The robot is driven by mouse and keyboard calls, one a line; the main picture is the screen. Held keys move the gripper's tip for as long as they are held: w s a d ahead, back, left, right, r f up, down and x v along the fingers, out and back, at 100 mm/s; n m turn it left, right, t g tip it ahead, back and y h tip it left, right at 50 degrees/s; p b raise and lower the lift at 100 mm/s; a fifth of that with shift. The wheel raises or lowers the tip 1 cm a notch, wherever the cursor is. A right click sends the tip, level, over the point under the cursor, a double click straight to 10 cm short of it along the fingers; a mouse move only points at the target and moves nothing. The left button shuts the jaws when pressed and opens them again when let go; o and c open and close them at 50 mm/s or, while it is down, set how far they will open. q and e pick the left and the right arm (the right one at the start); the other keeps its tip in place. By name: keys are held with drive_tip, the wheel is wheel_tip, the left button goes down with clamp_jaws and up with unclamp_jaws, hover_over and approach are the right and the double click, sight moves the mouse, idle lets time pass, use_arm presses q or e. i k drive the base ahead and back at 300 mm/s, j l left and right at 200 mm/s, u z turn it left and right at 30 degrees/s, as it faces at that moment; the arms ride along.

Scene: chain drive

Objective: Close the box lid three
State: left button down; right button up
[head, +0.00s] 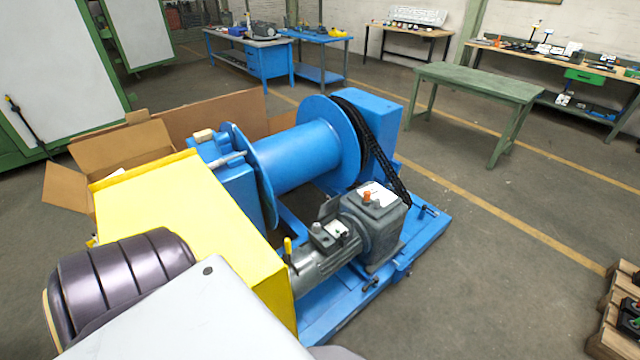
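A brown cardboard box (122,150) stands at the left behind the blue winch, with flaps standing open. One flap (66,188) sticks out to the left, and a long brown panel (220,114) rises behind the winch. The yellow housing and the winch hide much of the box, so its inside and remaining flaps cannot be made out. Which flap is lid three cannot be told. Neither of my grippers is in the head view.
A blue winch (300,157) with a black chain (372,140) and grey motor (370,225) fills the middle. A yellow housing (190,205) is in front. A green table (478,82) stands at the back right. Floor at right is clear, except pallets (612,325) at the edge.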

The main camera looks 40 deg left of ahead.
sight(331, 205)
drive_tip(key=i+l+u, duration=0.35)
drive_tip(key=i, duration=0.2)
drive_tip(key=i+l+u, duration=0.3)
drive_tip(key=i, duration=0.25)
